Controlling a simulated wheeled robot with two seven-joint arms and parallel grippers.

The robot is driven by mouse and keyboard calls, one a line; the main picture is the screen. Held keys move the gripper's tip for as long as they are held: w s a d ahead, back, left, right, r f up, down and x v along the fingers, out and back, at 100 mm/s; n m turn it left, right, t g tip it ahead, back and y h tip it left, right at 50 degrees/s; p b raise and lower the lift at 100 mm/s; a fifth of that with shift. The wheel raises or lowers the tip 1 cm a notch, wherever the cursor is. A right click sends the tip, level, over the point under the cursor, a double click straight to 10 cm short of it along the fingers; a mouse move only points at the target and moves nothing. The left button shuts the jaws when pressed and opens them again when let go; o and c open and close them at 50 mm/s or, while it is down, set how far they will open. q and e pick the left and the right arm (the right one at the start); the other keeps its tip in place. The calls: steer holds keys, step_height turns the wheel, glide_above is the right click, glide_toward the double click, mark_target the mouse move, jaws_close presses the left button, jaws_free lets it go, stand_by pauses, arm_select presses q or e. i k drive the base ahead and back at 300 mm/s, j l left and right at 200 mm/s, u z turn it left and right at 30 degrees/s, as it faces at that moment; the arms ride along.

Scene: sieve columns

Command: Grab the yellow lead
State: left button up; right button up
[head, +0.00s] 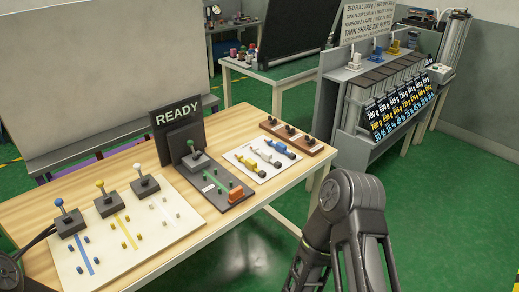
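A white mat (240,153) lies on the right half of the wooden table, with several small leads side by side on it. A lead with yellow on it (249,163) lies toward the mat's left side. Pale and blue pieces lie beside it, and the ends are too small to tell apart clearly. Neither of my grippers shows in the head view. Part of my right arm stands at the lower right, in front of the table. Only a bit of my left arm shows at the lower left edge.
A white board (150,248) with blue, yellow and white-knobbed levers fills the table's left. A dark READY panel (177,118), a green-knobbed lever (195,158) and an orange block (235,195) stand left of the mat. A brown rack (300,140) lies behind it. A grey column bench (350,140) stands right.

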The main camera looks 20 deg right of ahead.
mark_target(251, 164)
steer(key=i+l, duration=0.1)
steer(key=l, duration=0.45)
steer(key=i+l, duration=0.15)
steer(key=l, duration=0.35)
steer(key=i+l, duration=0.1)
steer(key=l, duration=0.45)
steer(key=i+l+u, duration=0.1)
steer(key=l, duration=0.4)
steer(key=i+l, duration=0.15)
steer(key=l, duration=0.4)
steer(key=i+l, duration=0.1)
steer(key=l, duration=0.45)
